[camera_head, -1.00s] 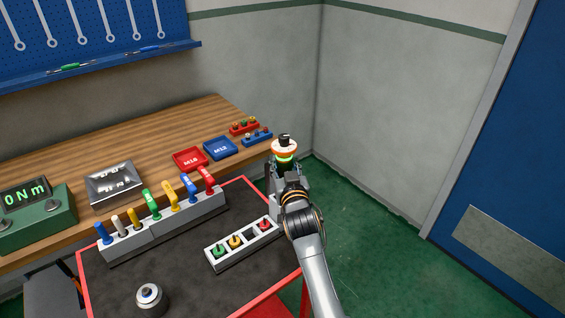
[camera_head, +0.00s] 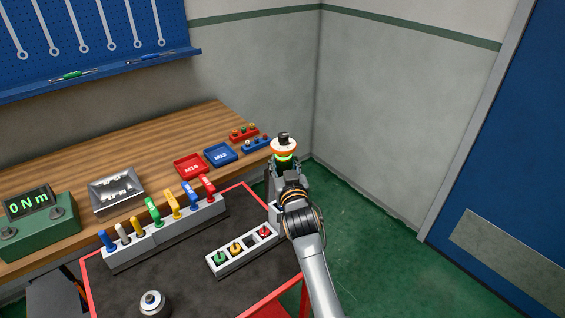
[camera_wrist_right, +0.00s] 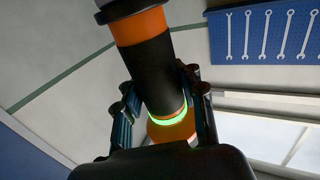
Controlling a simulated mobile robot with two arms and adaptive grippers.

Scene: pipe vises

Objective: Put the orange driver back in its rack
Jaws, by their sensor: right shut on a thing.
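The orange driver (camera_head: 284,152) is in my right gripper (camera_head: 283,172). In the right wrist view the driver (camera_wrist_right: 158,75) is a thick cylinder with a black middle, orange bands and a glowing green ring. It tilts between the fingers of the gripper (camera_wrist_right: 168,110), which are shut on it near the green ring. In the head view it stands roughly upright above the cart's right edge. My left gripper is not in view.
On the red-edged cart (camera_head: 190,285) stand a long grey rack (camera_head: 165,238) of coloured handles, a pale rack (camera_head: 243,262) with coloured knobs and a dark slot, and a silver cylinder (camera_head: 152,304). The wooden bench (camera_head: 145,150) holds red and blue trays. Green floor is clear at right.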

